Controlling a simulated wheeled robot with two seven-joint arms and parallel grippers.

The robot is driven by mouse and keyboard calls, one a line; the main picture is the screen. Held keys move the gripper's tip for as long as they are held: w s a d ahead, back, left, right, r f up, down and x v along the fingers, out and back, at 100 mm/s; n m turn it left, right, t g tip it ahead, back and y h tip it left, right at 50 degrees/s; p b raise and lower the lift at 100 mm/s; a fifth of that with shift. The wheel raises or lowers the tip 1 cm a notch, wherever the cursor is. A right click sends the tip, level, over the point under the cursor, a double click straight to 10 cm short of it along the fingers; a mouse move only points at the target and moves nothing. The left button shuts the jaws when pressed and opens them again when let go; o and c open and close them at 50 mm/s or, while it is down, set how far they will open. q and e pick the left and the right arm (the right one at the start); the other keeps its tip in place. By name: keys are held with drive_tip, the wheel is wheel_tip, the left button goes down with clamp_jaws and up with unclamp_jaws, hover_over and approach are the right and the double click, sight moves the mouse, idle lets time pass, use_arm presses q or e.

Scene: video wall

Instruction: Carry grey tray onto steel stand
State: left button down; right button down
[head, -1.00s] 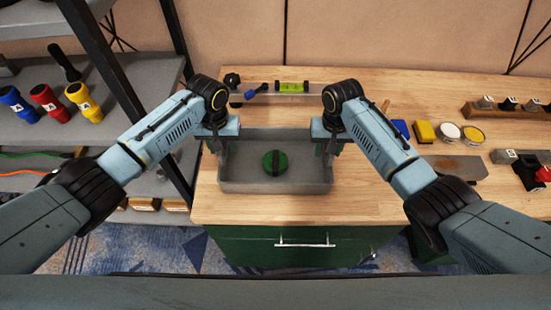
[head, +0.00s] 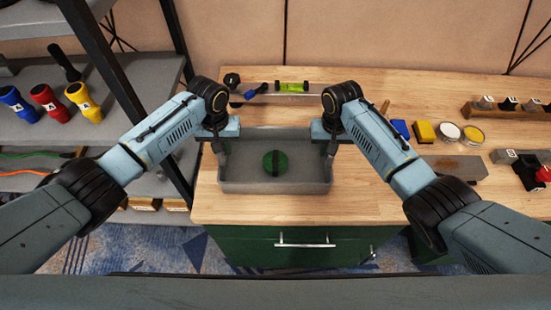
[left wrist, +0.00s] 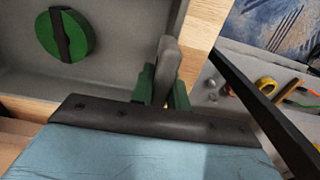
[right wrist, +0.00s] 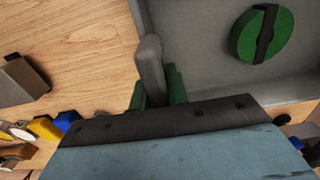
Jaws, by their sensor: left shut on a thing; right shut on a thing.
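The grey tray (head: 305,178) is a shallow rectangular box over the near edge of the wooden bench. A green round piece with a dark bar (head: 274,163) lies inside it. My left gripper (head: 221,150) is at the tray's left end; its green fingers (left wrist: 165,88) are shut on the grey upright grip there. My right gripper (head: 329,150) is at the right end, its fingers (right wrist: 157,88) shut on the matching grip. The tray looks level. I cannot tell whether its bottom touches the bench. I cannot identify a steel stand with certainty in these views.
The wooden bench (head: 370,230) has a spirit level (head: 291,87) behind the tray. A yellow block (head: 423,132), tins and a grey block (head: 459,167) lie to the right. A black-framed grey shelf rack (head: 130,75) stands close on the left, with coloured torches.

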use_arm(q)
drive_tip(key=shift+r, duration=0.1)
use_arm(e)
drive_tip(key=shift+r, duration=0.1)
